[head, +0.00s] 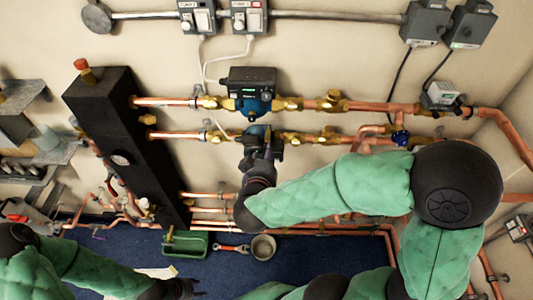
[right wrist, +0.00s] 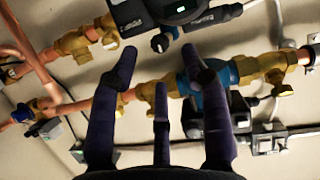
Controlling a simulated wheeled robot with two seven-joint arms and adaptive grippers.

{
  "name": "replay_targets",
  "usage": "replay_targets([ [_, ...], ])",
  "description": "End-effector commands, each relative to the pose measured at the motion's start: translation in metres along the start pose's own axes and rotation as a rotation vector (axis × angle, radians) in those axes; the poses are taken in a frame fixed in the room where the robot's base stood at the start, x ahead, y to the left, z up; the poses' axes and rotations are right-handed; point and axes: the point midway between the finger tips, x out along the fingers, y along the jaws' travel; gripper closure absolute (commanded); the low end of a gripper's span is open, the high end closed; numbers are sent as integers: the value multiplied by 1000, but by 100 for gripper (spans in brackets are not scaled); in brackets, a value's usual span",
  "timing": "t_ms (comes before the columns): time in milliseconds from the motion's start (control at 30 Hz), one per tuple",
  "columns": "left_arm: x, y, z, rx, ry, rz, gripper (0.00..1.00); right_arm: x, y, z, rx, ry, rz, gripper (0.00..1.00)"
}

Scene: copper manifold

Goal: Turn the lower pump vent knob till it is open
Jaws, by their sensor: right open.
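The lower pump (head: 262,131) sits on the second pipe in the head view, mostly hidden by my right gripper (head: 259,152). In the right wrist view a black pump housing (right wrist: 183,10) with a green light is at the top. A small dark knob (right wrist: 160,43) with a pale mark sticks out below that housing. My right gripper's fingers are spread, and the knob shows between their tips. I cannot tell whether they touch it. My left gripper (head: 178,289) is low at the bottom edge of the head view, away from the pumps; its fingers are unclear.
The upper pump (head: 250,90) is just above, with a white cable (head: 208,65) beside it. Copper pipes (head: 375,112) with brass valves run on both sides. A black column (head: 125,140) stands at left.

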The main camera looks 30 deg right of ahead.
Motion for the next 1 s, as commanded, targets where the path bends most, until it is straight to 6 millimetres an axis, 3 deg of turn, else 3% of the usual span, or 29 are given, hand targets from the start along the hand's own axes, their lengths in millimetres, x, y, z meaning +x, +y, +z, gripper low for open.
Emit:
replay_targets([
  [100, 9, -3, 0, 0, 0, 0, 60, 18, 1, 3, 0, -2, 5, 53],
  [300, 16, -6, -1, 0, 0, 0, 60, 37, 0, 2, 0, -1, 2, 53],
  [667, 17, -6, -1, 0, 0, 0, 60, 42, 0, 0, -1, 0, -1, 53],
  [700, 17, -6, -1, 0, 0, 0, 60, 42, 0, 0, -1, 0, -1, 56],
  [867, 17, -6, -1, 0, 0, 0, 60, 42, 0, 0, -1, 0, -1, 100],
  [1000, 17, -6, -1, 0, 0, 0, 60, 42, 0, 0, -1, 0, -1, 100],
])
